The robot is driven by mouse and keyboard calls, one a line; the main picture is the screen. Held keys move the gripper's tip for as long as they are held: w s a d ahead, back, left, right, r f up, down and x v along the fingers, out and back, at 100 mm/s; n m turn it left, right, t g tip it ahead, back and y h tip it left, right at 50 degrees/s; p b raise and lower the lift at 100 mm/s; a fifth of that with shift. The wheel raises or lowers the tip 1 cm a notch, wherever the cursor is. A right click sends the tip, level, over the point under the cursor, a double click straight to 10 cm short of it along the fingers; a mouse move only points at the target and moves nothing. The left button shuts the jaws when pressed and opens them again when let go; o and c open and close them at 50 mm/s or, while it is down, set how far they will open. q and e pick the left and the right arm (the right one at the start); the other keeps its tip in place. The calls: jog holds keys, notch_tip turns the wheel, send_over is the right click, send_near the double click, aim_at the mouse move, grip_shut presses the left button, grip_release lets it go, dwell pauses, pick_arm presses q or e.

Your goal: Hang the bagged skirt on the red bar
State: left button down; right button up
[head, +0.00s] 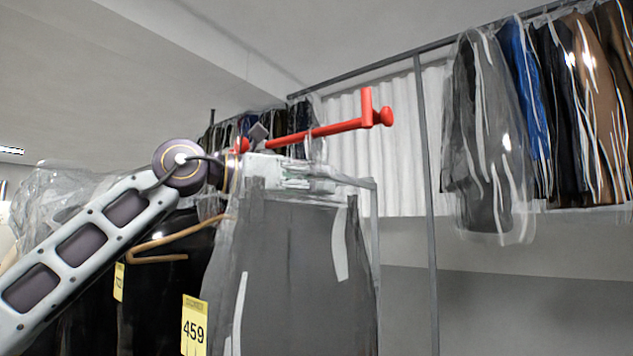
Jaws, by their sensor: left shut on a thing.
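The bagged skirt (300,265) is grey, under clear plastic, and hangs upright in the middle of the head view. My left gripper (306,177) is shut on the top of the skirt, at its hanger. The red bar (320,131) is just above and behind the gripper. It slopes up to the right and ends in a round knob with an upright red piece beside it. The skirt hangs below the bar's level. The hanger's hook is hard to make out, and I cannot tell whether it touches the bar. My right gripper is not in view.
Dark garments on a wooden hanger (170,240) hang close at the left. A yellow 459 tag (194,325) hangs at the skirt's left edge. A grey rack post (427,200) stands to the right. Bagged clothes (485,140) hang from a high rail.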

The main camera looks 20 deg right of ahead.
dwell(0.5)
pick_arm(q)
jog(key=c, duration=1.2)
grip_release()
jog(key=shift+o, duration=0.2)
jog(key=shift+f, duration=0.1)
jog(key=shift+s+a, duration=0.1)
jog(key=shift+a, duration=0.65)
jog(key=s+a, duration=0.2)
jog(key=a, duration=0.8)
jog(key=shift+a, duration=0.15)
jog(key=shift+a, duration=0.1)
